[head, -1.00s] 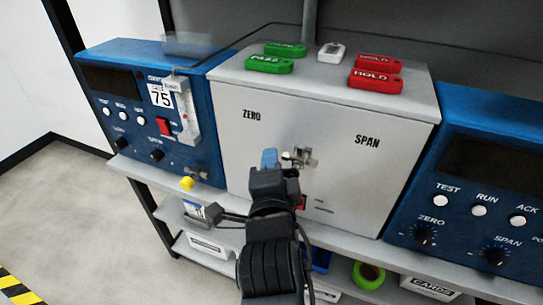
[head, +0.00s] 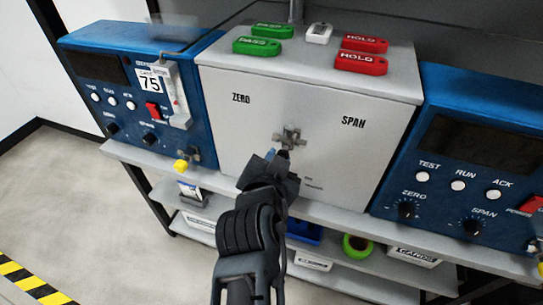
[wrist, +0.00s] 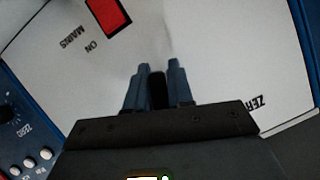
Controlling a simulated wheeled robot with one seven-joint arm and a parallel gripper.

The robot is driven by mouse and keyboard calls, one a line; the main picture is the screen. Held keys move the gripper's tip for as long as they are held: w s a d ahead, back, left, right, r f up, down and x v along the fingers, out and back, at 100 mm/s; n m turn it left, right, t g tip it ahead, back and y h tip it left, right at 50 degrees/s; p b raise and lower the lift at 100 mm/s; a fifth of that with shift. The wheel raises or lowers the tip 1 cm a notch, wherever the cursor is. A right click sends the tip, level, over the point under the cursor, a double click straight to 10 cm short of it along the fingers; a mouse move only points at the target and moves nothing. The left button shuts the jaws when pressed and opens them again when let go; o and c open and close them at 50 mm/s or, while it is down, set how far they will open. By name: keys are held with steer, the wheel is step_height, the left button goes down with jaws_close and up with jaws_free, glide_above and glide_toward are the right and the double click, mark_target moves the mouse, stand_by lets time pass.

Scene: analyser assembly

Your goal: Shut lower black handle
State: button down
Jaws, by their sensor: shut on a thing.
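My gripper (head: 271,154) is in front of the white cabinet (head: 235,125), just below and left of a grey metal cross-shaped fitting (head: 291,137) on its face. In the wrist view, its two blue fingers (wrist: 158,85) are shut on a narrow black piece (wrist: 158,90), which looks like the lower black handle. The handle is hidden behind my gripper in the head view. Its full shape and angle cannot be told.
A red MAINS ON switch (wrist: 108,16) is on the panel near my fingers. Blue analysers (head: 140,100) and (head: 465,165) flank the cabinet. Green PASS tags (head: 257,47) and red HOLD tags (head: 361,63) lie on top. Shelves with bins (head: 303,232) are below.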

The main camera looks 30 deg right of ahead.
steer(key=shift+s+d+f+n+g+h, duration=0.1)
steer(key=shift+s+d+n+g+h, duration=0.25)
steer(key=shift+n, duration=0.3)
steer(key=shift+s+d+f+n+g+h, duration=0.1)
steer(key=shift+s+n+g, duration=0.2)
steer(key=shift+n+g, duration=0.3)
steer(key=c, duration=1.1)
jaws_free()
steer(key=shift+a, duration=0.1)
steer(key=b+v, duration=0.1)
steer(key=v, duration=0.6)
steer(key=shift+s+a+r, duration=0.1)
steer(key=shift+s+a, duration=0.05)
steer(key=shift+s, duration=0.15)
